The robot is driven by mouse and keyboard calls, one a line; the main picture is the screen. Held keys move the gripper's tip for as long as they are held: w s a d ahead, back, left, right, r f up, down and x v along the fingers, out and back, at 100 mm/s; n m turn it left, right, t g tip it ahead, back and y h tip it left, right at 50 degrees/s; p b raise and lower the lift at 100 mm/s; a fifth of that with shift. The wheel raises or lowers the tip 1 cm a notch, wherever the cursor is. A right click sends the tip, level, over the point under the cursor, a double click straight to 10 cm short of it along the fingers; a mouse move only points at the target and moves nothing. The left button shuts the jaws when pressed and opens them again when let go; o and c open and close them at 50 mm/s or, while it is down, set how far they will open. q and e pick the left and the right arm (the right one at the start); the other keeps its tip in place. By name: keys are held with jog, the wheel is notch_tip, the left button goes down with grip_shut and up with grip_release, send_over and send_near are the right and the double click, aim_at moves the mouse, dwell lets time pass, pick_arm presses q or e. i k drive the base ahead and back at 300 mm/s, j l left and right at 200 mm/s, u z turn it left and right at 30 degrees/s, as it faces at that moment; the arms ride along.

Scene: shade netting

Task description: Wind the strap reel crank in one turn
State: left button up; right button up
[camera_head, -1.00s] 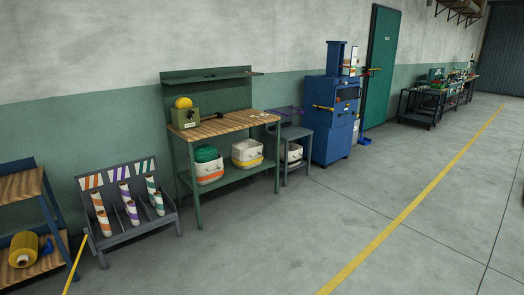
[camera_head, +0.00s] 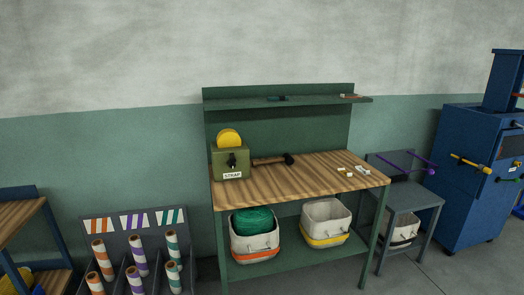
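The strap reel (camera_head: 230,162) is an olive-green box with a white STRAP label, at the left end of the wooden bench top (camera_head: 290,182). A yellow disc (camera_head: 229,138) rises from its top. A small dark part, seemingly the crank (camera_head: 232,160), shows on its front face; its exact angle is too small to tell. Neither of my grippers is in view.
A mallet (camera_head: 273,160) lies beside the reel. Small pale pieces (camera_head: 354,170) lie at the bench's right. Bins (camera_head: 325,222) stand on its lower shelf. A rack of rolls (camera_head: 138,218) is at left, a grey stand (camera_head: 404,196) and blue cabinet (camera_head: 478,185) at right.

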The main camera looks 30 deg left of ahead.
aim_at(231, 163)
jog(key=i+u, duration=0.2)
jog(key=i, duration=0.3)
jog(key=i+l+u, duration=0.2)
jog(key=i, duration=0.3)
jog(key=i+u, duration=0.2)
jog(key=i, duration=0.3)
